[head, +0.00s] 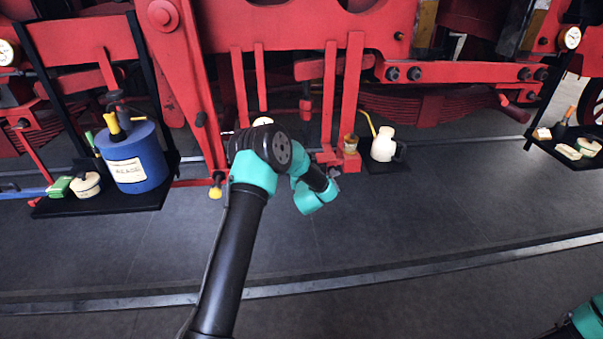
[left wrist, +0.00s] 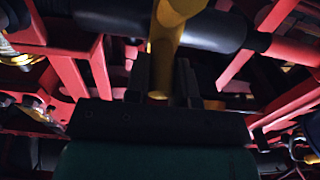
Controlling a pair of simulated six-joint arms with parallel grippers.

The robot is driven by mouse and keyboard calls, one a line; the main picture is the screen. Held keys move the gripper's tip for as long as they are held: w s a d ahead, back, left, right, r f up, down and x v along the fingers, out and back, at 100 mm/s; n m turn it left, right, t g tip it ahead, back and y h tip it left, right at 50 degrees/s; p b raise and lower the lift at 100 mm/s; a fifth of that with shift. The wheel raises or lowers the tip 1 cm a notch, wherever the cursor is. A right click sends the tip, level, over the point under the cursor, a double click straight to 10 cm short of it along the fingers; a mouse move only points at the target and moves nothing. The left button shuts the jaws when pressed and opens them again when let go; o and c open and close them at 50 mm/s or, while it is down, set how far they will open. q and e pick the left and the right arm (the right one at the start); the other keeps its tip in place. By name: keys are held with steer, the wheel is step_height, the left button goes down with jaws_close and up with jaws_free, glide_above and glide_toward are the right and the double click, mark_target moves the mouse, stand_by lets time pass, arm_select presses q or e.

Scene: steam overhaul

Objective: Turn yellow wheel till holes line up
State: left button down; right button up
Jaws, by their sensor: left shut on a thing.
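A yellow bar-like part (left wrist: 166,40), which looks like part of the yellow wheel, comes down from the top of the left wrist view. My left gripper (left wrist: 160,72) has its dark fingers on either side of this yellow part and is shut on it. The wheel as a whole and its holes cannot be made out. In the head view my left arm reaches up to the red frame, and its gripper is hidden behind my own arm links. My right gripper is out of view; only a bit of teal arm shows at the lower right corner.
A black tray (head: 60,208) at left holds a blue canister (head: 133,160) and small items. A cream oil can (head: 384,146) stands on a dark pad right of my arm. Red frame bars (head: 352,85) hang close around it. The grey floor (head: 420,220) in front is clear.

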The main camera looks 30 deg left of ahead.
arm_select(q)
steer(key=shift+w+a+r, duration=0.1)
steer(key=shift+w+r, duration=0.05)
steer(key=shift+r, duration=0.35)
steer(key=shift+w+a+r, duration=0.1)
steer(key=shift+r, duration=0.4)
steer(key=shift+w+a+r, duration=0.3)
steer(key=shift+w+r, duration=0.05)
steer(key=shift+r, duration=0.25)
steer(key=c, duration=0.9)
jaws_free()
steer(key=shift+f, duration=0.1)
